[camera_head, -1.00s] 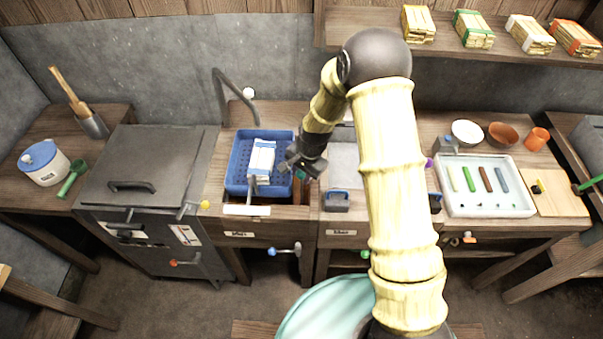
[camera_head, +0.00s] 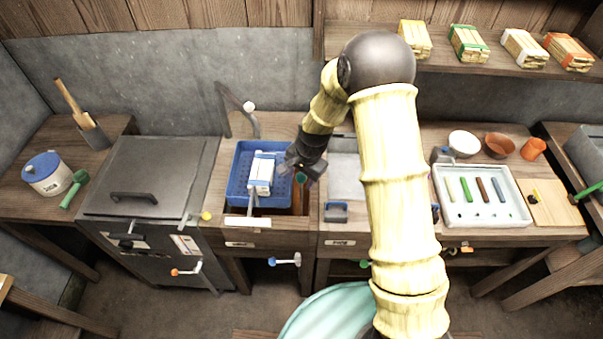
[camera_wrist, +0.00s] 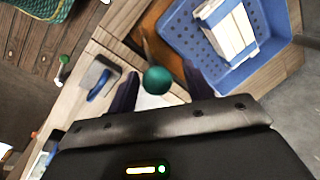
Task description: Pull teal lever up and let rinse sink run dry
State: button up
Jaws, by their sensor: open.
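The teal lever shows as a round teal knob (camera_head: 301,178) beside the right side of a blue perforated basket; it also shows in the wrist view (camera_wrist: 157,79). My gripper (camera_head: 304,168) is open right at the knob. In the wrist view its two dark fingers (camera_wrist: 161,92) stand on either side of the knob, apart from each other; I cannot tell if they touch it. A sunken, brown-walled opening (camera_head: 272,208) shows around the basket, and a pale grey basin (camera_head: 346,178) lies to the right. I cannot tell any water level.
The blue basket (camera_head: 237,187) holds white-banded pale bars (camera_head: 261,174), close to my gripper. A bent dark tap (camera_head: 235,100) stands behind it. A blue-handled grey block (camera_head: 336,212) sits to the right. A white tray (camera_head: 437,190) and bowls stand farther right.

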jog(key=shift+r, duration=0.1)
notch_tip(320, 180, up, 17)
jog(key=s+d+b, duration=0.2)
jog(key=shift+d+b, duration=0.35)
jog(key=shift+d, duration=0.05)
dwell(0.3)
jog(key=s+d+f+n+h, duration=0.1)
jog(key=s+d+f+n, duration=0.1)
jog(key=s+d, duration=0.4)
jog(key=s+d+f+n+t, duration=0.1)
jog(key=s+d+n, duration=0.4)
jog(key=s, duration=0.6)
jog(key=shift+d+f+h, duration=0.35)
jog(key=shift+d+h, duration=0.05)
jog(key=shift+d, duration=0.35)
dwell(2.6)
